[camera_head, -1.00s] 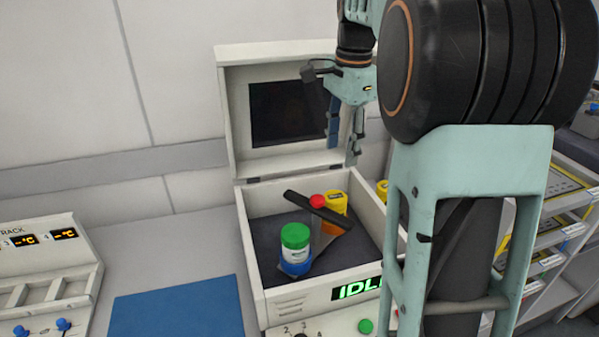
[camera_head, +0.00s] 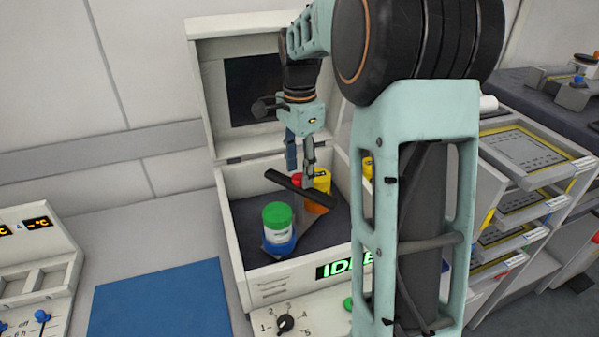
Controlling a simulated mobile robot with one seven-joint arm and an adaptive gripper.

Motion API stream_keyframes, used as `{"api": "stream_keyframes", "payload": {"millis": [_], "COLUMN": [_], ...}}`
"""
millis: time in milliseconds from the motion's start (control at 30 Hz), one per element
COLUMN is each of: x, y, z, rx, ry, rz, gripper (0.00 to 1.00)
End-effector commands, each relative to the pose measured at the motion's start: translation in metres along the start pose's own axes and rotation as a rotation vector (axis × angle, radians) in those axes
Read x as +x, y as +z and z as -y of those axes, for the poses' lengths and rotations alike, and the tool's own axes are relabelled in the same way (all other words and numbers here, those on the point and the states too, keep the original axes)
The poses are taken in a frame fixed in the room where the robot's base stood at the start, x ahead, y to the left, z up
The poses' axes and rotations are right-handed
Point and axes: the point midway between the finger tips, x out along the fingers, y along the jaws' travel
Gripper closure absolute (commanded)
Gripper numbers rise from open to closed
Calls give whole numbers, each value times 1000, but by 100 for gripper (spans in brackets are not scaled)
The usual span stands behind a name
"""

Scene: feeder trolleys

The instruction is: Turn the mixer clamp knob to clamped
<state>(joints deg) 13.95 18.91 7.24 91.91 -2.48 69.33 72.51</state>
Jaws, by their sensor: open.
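The mixer (camera_head: 236,200) is a white box with its lid (camera_head: 205,95) raised and "IDLE" lit in green on its front. Inside, a black clamp bar (camera_head: 285,186) lies slanted across the middle. A red knob (camera_head: 297,179) shows at the bar, partly hidden by a finger; its turn position is not clear. A green-capped jar (camera_head: 279,230) stands in a blue holder in front of the bar. A yellow-and-orange jar (camera_head: 321,182) stands behind it. My gripper (camera_head: 301,170) is open, pointing down, with its fingertips close above the red knob; contact cannot be told.
The mixer's front has a numbered dial (camera_head: 285,323) and a green button (camera_head: 349,304). A blue mat (camera_head: 165,300) lies on the counter at left, beside a rack unit (camera_head: 35,250) with displays. A drawer trolley (camera_head: 530,150) stands at right. My arm hides the mixer's right side.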

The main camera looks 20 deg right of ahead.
Motion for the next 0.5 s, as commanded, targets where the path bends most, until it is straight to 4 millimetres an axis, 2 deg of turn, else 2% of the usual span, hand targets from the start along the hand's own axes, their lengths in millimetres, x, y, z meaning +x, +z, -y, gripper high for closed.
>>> {"api": "stream_keyframes", "payload": {"millis": [100,367,500], "x": [6,7,7], "y": [0,0,0], "z": [0,0,0], "rx": [0,0,0], "ry": [0,0,0], "rz": [0,0,0], "gripper": [56,56,70]}}
